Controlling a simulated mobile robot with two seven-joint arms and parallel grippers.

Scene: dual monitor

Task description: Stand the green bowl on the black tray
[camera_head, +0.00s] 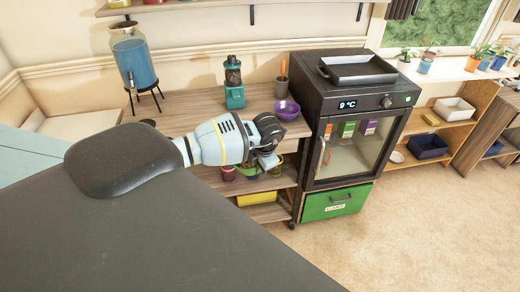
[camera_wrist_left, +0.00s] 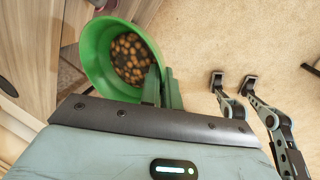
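The green bowl (camera_wrist_left: 96,52) fills the upper left of the left wrist view, with small round brown things inside it. My left gripper (camera_wrist_left: 162,88) has its two fingers close together on either side of the bowl's rim. In the head view my left gripper (camera_head: 268,158) is beyond my arm, in front of the wooden shelf; the bowl is mostly hidden there. The black tray (camera_head: 358,66) lies empty on top of the small black fridge, right of the gripper. My right gripper (camera_wrist_left: 232,82) shows in the left wrist view with its fingers apart and nothing between them.
The fridge (camera_head: 355,155) has a glass door and stands above a green drawer (camera_head: 337,202). A purple bowl (camera_head: 287,110), a blender (camera_head: 234,85) and a drink dispenser (camera_head: 133,60) stand on the shelf top. Carpet (camera_head: 425,225) is clear in front.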

